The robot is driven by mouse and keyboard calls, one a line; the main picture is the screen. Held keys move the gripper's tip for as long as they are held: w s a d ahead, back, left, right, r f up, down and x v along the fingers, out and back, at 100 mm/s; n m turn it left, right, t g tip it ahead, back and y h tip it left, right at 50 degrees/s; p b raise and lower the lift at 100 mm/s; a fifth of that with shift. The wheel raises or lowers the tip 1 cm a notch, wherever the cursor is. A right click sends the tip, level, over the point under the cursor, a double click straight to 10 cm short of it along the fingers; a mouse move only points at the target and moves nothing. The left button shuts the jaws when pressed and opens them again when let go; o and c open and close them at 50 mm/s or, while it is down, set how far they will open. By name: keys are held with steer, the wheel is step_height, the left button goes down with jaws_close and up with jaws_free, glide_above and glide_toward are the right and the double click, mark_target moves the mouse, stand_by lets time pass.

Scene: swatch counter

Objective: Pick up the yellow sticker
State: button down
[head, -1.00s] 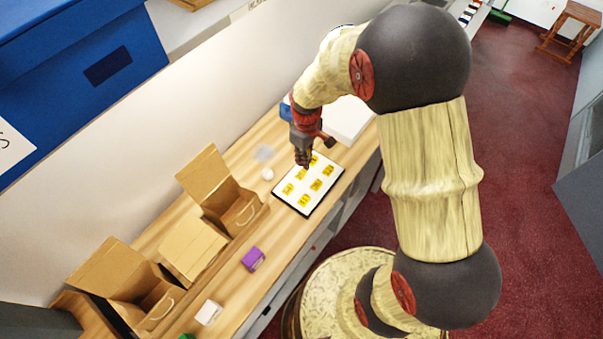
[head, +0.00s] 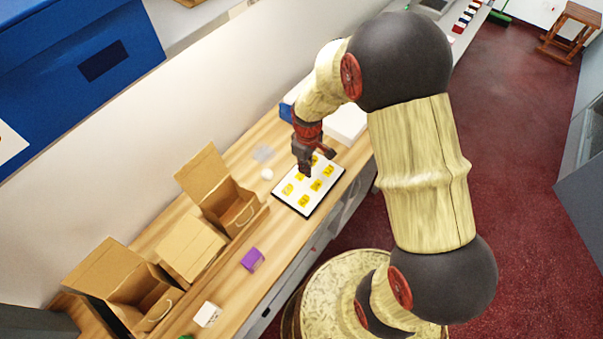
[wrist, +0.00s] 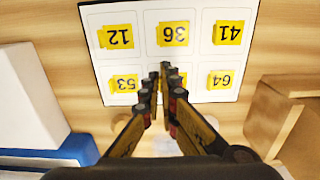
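Several yellow stickers with black numbers lie on a white card with a dark edge (head: 281,191). In the wrist view the stickers read 12 (wrist: 117,37), 36 (wrist: 173,34), 41 (wrist: 228,33), 53 (wrist: 124,84) and 64 (wrist: 220,79), all upside down. A further sticker (wrist: 181,92) in the near middle cell is mostly hidden behind my fingers. My gripper (wrist: 163,70) points down over the card, its fingertips together over that middle column. No sticker shows held between them. Whether the tips touch the card I cannot tell.
Open cardboard boxes (head: 190,245) stand left of the card along the wall. A purple block (head: 252,259), a white block (head: 207,314) and a small white round thing (head: 267,174) sit on the wooden counter (head: 231,290). A white box (head: 347,120) stands beyond the card.

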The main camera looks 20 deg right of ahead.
steer(key=shift+r, duration=0.5)
step_height(320, 180, up, 2)
steer(key=shift+r+p, duration=0.15)
steer(key=shift+p, duration=0.3)
steer(key=s+d+r+p, duration=0.2)
steer(key=s+r+p, duration=0.3)
steer(key=s+r, duration=0.8)
steer(key=shift+s+d+r+p, duration=0.2)
steer(key=shift+s+r+p, duration=0.15)
steer(key=shift+s+r, duration=0.05)
